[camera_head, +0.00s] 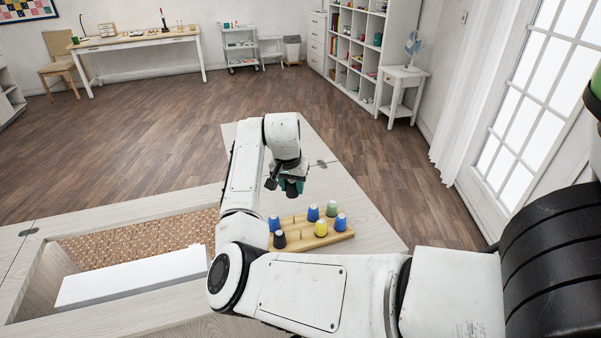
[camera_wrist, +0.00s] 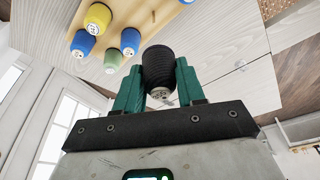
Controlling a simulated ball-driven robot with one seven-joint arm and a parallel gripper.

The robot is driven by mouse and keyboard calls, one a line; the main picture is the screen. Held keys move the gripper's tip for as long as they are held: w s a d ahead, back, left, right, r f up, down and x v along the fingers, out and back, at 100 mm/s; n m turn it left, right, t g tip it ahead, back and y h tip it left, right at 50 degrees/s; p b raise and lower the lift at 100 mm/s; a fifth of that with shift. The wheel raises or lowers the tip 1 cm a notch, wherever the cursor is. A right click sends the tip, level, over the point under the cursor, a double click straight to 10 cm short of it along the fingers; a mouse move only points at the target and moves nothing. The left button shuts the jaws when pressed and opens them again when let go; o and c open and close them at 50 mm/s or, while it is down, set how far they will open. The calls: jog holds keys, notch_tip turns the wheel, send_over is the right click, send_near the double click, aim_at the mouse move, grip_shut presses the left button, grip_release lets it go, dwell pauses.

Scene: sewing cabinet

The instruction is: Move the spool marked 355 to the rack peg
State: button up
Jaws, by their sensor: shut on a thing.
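My gripper (camera_head: 291,187) is above the pale wooden cabinet top, behind the spool rack in the head view. In the wrist view its green fingers (camera_wrist: 159,92) are shut on a black spool (camera_wrist: 160,66). Marks on the held spool's pale end are too small to read. The wooden rack (camera_head: 345,236) holds blue spools (camera_head: 313,213), a yellow spool (camera_head: 320,229), a green spool (camera_head: 331,208) and another dark spool (camera_head: 279,239). Bare pegs (camera_head: 294,221) stand among them. The rack (camera_wrist: 127,17) also shows at the top of the wrist view, apart from the held spool.
The cabinet top (camera_head: 375,230) is clear right of the rack. At left is an open recess with a woven brown bottom (camera_head: 140,238) and a white block (camera_head: 130,278). A white side table with a fan (camera_head: 404,90) stands far off by the shelves.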

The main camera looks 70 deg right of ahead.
aim_at(293, 197)
jog(key=shift+s+f, duration=0.15)
jog(key=shift+f, duration=0.2)
notch_tip(293, 197, down, 5)
jog(key=b, duration=0.5)
jog(key=shift+f, duration=0.2)
jog(key=shift+r, duration=0.4)
jog(key=shift+f, duration=0.1)
jog(key=shift+f+b, duration=0.35)
jog(key=shift+f, duration=1.85)
jog(key=o, duration=1.1)
